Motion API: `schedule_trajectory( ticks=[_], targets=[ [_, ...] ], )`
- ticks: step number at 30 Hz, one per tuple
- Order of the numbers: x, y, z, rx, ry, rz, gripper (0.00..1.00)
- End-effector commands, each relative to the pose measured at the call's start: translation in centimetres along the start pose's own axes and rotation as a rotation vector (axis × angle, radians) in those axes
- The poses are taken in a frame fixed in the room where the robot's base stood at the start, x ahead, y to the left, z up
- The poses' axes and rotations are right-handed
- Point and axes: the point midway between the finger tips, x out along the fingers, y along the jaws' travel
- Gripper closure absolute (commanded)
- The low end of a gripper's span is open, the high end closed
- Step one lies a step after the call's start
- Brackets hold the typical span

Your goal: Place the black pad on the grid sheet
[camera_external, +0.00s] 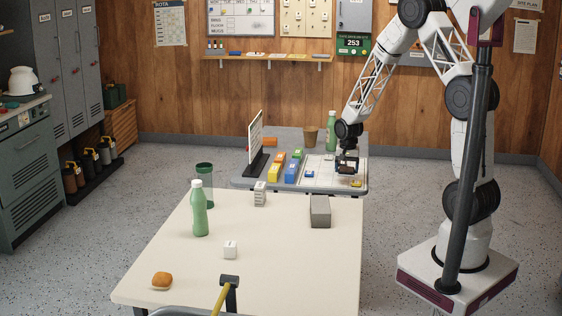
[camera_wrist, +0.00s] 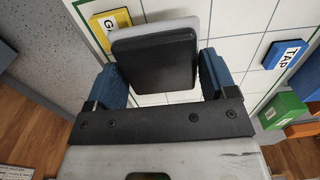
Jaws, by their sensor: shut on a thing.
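In the wrist view the black pad (camera_wrist: 155,62) sits between the two blue fingers of my gripper (camera_wrist: 160,78), which is shut on it. A light grey edge shows just beyond the pad; I cannot tell what it belongs to. The white grid sheet (camera_wrist: 235,22), with thin lines and a green border, lies beneath. In the external view my gripper (camera_external: 347,166) is over the right part of the grid sheet (camera_external: 318,168) on the far grey table. The pad is small and dark there, and its height above the sheet is hard to tell.
A yellow block (camera_wrist: 110,22) and a blue TAP block (camera_wrist: 285,54) lie on the sheet. A green block (camera_wrist: 283,110) is near its edge.

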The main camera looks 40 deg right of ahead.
Motion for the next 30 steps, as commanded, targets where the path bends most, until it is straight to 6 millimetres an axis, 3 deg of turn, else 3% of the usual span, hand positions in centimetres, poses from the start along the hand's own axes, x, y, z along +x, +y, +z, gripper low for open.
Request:
schedule_trajectory(
  ticks=[12,30],
  targets=[
    [0.5,-3.5,-3.8,0.000,0.000,0.000,0.47],
    [1.1,-3.9,-4.2,0.000,-0.001,0.001,0.47]
  ],
)
